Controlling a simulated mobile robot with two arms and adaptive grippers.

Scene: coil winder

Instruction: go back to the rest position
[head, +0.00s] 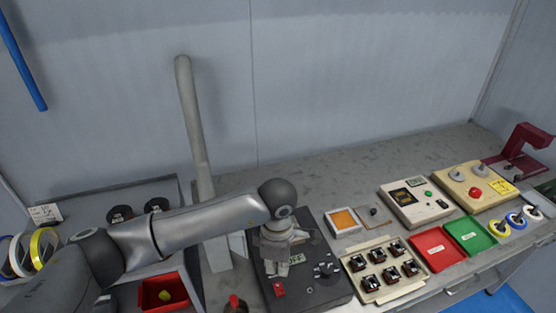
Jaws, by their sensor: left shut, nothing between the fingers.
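My left arm reaches in from the left, and its wrist bends down over the dark coil winder (325,292). My left gripper (277,268) points down in front of the winder, small and partly merged with the machine behind it. It is shut and nothing shows between its fingers. I cannot tell whether the fingertips touch the winder. The winder has a small display, a red switch and dark knobs on its base. My right gripper is not in view.
Right of the winder stand a cream tray (348,264) with several coils, a red tray (436,263), a green tray (486,224) and a beige meter (395,207). A grey post (191,120) rises behind my arm. A red bin (149,298) and tape rolls (43,246) are at left.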

